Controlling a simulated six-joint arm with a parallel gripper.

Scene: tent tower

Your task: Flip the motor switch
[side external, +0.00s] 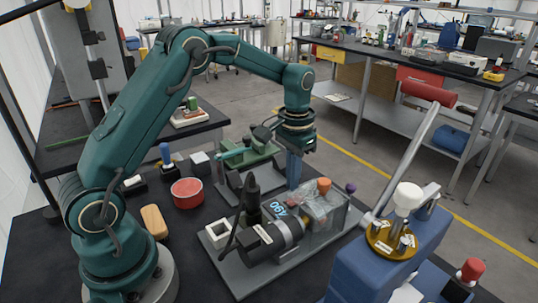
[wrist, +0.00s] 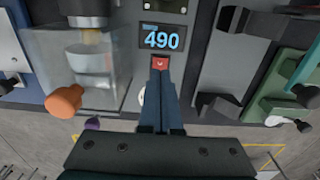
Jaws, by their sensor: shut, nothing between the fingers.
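My gripper (wrist: 160,80) is shut and empty, its two fingers pressed together. In the wrist view its tips are at the lower edge of a small red square switch (wrist: 160,62), just below a display (wrist: 162,39) reading 490. This looks like the motor switch; I cannot tell whether the tips touch it. A pale round part is mostly hidden beside the fingers. In the side view my gripper (side external: 293,178) points down behind the motor unit (side external: 272,240), beside its display (side external: 279,209). The switch is hidden there.
A clear chamber with an orange knob (side external: 323,186) stands close to my gripper. A green clamp-like device (side external: 248,152) is on the other side. A blue machine with a red-handled lever (side external: 428,92) is at the right. A red round tin (side external: 187,193) sits near my base.

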